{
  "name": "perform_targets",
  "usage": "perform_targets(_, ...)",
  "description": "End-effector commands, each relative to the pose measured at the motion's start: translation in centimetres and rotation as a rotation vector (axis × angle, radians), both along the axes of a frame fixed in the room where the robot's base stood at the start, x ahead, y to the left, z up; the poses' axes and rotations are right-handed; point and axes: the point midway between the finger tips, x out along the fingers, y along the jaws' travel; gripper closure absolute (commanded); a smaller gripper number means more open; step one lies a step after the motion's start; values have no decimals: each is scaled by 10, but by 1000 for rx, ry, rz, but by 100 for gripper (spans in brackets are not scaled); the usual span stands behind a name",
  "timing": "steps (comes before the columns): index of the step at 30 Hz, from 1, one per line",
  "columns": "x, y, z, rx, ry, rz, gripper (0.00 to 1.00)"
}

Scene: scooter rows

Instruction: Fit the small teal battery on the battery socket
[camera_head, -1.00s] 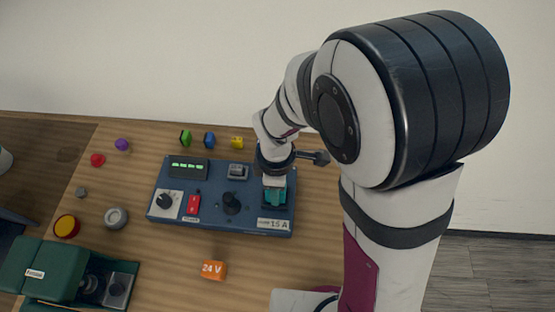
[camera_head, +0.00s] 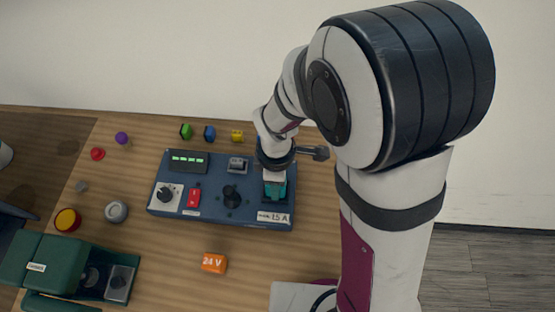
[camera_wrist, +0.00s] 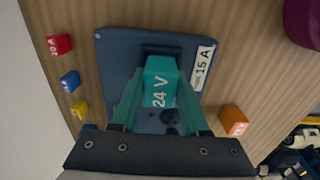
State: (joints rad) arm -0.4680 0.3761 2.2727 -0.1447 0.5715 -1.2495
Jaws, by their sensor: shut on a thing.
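The small teal battery (camera_wrist: 160,82), marked 24 V, is between the fingers of my gripper (camera_wrist: 160,105) in the wrist view. My gripper is shut on it. In the head view the teal battery (camera_head: 274,188) is at the right end of the blue panel (camera_head: 215,214), just above the 15 A label (camera_head: 273,218). The battery socket (camera_wrist: 160,49) shows only as a dark edge behind the battery; the rest is hidden. I cannot tell whether the battery is seated in it or just above it.
The panel also carries a black knob (camera_head: 232,196), a red switch (camera_head: 194,197) and a green-lit display (camera_head: 187,162). An orange 24 V block (camera_head: 214,262) lies in front. Small coloured blocks stand behind. A green machine (camera_head: 60,265) stands at front left.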

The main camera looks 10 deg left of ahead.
Motion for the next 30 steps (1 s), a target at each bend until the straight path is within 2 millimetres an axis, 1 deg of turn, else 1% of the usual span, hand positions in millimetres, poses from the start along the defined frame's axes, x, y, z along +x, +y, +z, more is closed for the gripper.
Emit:
perform_targets(11, 0, 0, -7, 0, 0, 1, 100)
perform_targets(12, 0, 0, -8, 0, -1, 1, 52)
perform_targets(17, 0, 0, -7, 0, -1, 1, 23)
perform_targets(18, 0, 0, -7, 0, -1, 1, 20)
perform_targets(23, 0, 0, -7, 0, -1, 1, 20)
perform_targets(24, 0, 0, -8, 0, 0, 1, 19)
perform_targets(26, 0, 0, -8, 0, 0, 1, 8)
perform_targets(27, 0, 0, -8, 0, 0, 1, 1)
perform_targets(30, 0, 0, -7, 0, -1, 1, 0)
